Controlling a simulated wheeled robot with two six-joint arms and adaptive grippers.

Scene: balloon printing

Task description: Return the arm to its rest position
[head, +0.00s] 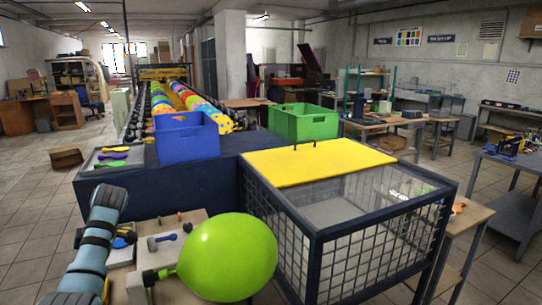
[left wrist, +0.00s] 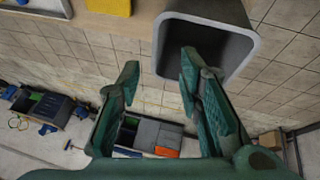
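My left arm (head: 95,235) stands at the lower left in the head view, beside the small wooden table; its gripper cannot be made out there. In the left wrist view my left gripper (left wrist: 160,65) is open, its two green fingers apart with nothing between them. My right arm and gripper are not in view. An inflated green balloon (head: 228,258) sits at the front, by the pump nozzle (head: 150,277) on the small table, to the right of my left arm and apart from it.
A blue crate (head: 187,140) and a green crate (head: 303,122) stand behind. A mesh cage (head: 380,250) with a yellow panel (head: 318,162) is at the right. A tray (head: 93,163) holds flat balloons. The left wrist view shows a grey open box (left wrist: 243,50) near the fingers.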

